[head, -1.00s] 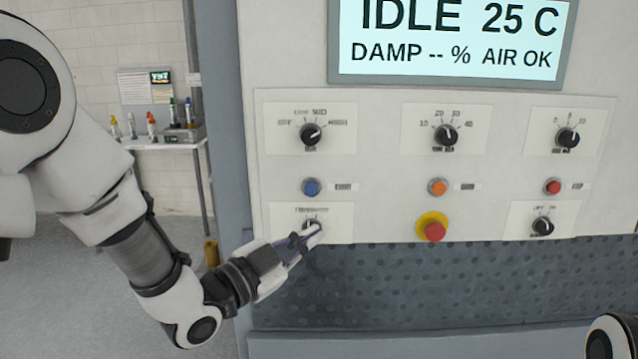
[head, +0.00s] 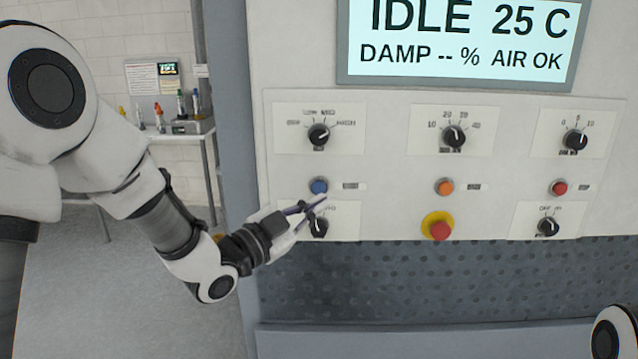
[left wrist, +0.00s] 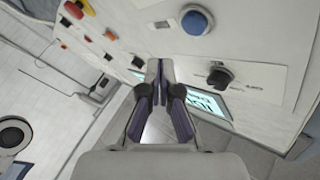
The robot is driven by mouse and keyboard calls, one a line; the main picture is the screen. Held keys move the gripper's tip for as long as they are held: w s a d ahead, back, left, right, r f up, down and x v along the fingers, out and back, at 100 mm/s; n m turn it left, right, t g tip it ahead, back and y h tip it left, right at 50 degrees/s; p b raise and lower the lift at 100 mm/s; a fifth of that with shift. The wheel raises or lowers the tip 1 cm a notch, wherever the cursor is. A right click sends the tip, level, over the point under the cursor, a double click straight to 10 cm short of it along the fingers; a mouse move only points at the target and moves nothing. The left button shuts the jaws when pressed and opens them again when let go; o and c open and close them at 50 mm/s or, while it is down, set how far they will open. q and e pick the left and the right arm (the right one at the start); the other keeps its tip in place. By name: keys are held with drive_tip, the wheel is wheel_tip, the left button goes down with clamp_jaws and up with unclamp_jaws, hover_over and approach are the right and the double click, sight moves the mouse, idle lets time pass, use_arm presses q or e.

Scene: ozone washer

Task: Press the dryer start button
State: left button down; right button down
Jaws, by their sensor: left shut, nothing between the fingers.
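The blue round button (head: 318,186) sits at the left of the dryer's control panel, with a small label to its right whose text is too blurred to read now. My left gripper (head: 318,203) is shut and empty. In the head view its tips appear just below the blue button, in front of the lower left knob (head: 319,226) and its plate. In the left wrist view the blue button (left wrist: 197,19) is above and right of the shut fingertips (left wrist: 160,70), with a visible gap. My right gripper is out of view.
An orange button (head: 444,187), a red button (head: 560,188) and a red emergency stop (head: 439,229) on a yellow base share the panel with several knobs. The display (head: 457,40) reads IDLE 25 C. A side table (head: 190,138) stands at the back left.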

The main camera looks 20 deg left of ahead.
sight(319, 187)
use_arm(q)
drive_tip(key=shift+w+a, duration=0.25)
drive_tip(key=shift+w, duration=0.55)
drive_tip(key=shift+w+a, duration=0.2)
drive_tip(key=shift+w, duration=0.6)
drive_tip(key=shift+w+a, duration=0.1)
drive_tip(key=shift+w, duration=0.3)
drive_tip(key=shift+w+a+b, duration=0.15)
drive_tip(key=shift+w+b, duration=0.2)
drive_tip(key=shift+w, duration=0.05)
idle(0.8)
drive_tip(key=shift+s+d+b, duration=0.25)
drive_tip(key=shift+s+b, duration=0.2)
drive_tip(key=shift+s, duration=0.4)
